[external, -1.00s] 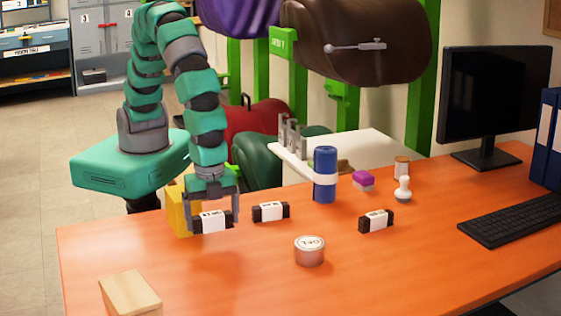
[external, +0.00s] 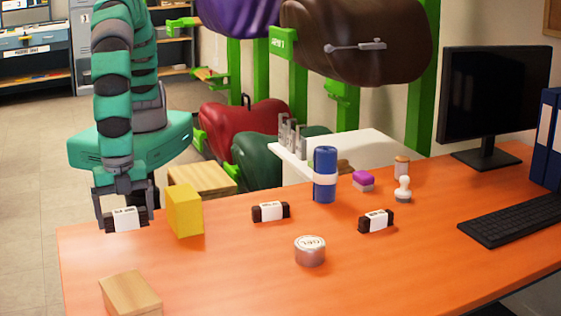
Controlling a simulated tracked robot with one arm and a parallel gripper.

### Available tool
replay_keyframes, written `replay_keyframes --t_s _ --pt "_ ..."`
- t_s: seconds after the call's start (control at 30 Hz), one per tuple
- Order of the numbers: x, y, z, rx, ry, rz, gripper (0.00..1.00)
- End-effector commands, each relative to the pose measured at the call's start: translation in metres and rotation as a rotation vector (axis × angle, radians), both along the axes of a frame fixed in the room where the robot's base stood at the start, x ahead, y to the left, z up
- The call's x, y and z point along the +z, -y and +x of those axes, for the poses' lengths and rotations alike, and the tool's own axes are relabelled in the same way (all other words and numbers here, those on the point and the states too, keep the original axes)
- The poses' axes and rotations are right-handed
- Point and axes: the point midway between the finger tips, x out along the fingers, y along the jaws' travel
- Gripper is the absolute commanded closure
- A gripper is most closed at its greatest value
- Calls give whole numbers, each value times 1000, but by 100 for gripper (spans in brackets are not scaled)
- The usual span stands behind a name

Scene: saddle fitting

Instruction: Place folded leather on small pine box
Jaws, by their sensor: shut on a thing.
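My gripper (external: 124,207) is shut on a dark brown folded leather (external: 112,224) with a white label band. It holds the leather level near the left part of the table's back edge; the height above the table is hard to tell. A small pine box (external: 131,294) of pale wood sits at the table's front left, nearer the camera than the gripper and apart from the leather. Two similar dark pieces with white labels lie on the table, one in the middle (external: 270,211) and one to the right (external: 376,221).
A yellow block (external: 184,212) stands just right of my gripper. A round tin (external: 310,250), a blue roll (external: 325,175), a purple-topped block (external: 363,181) and a white-handled stamp (external: 403,189) stand farther right on the orange table (external: 230,275). The table between yellow block and pine box is clear.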

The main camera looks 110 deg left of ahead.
Motion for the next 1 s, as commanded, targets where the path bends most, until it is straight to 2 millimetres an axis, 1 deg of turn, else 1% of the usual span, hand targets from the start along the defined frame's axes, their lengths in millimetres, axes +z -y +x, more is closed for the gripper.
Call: replay_keyframes --t_s 0.13,0.5,0.6,1.0 --pt "-4 15 8 1 -1 0 36" --pt "-7 54 34 -1 -1 -4 36" --pt "-10 62 41 1 -3 0 36" --pt "-11 96 60 -3 -1 -3 36"
